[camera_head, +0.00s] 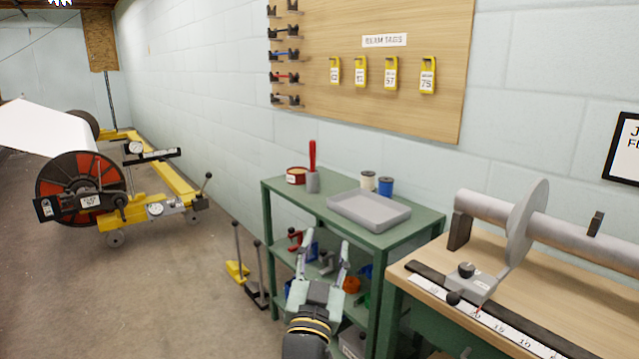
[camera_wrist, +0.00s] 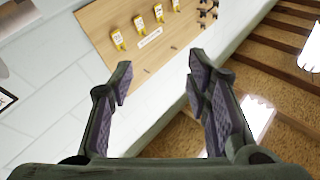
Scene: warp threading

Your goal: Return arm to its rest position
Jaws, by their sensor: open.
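My gripper (camera_head: 323,262) is in front of the green shelf cart in the head view, with its fingers pointing up and spread apart. Nothing is between the fingers. In the wrist view my gripper (camera_wrist: 158,80) is also open and empty. Behind it there show the wooden tag board (camera_wrist: 150,62), the pale wall and the wood-panelled ceiling, and the picture is tilted. The gripper hides part of the cart's lower shelves in the head view.
The green cart (camera_head: 270,205) bears a grey tray (camera_head: 368,210), a red-handled tool (camera_head: 312,165) and two spools. A wooden bench (camera_head: 420,277) with a roller and ruler is at right. A yellow beam carriage (camera_head: 175,190) stands at left.

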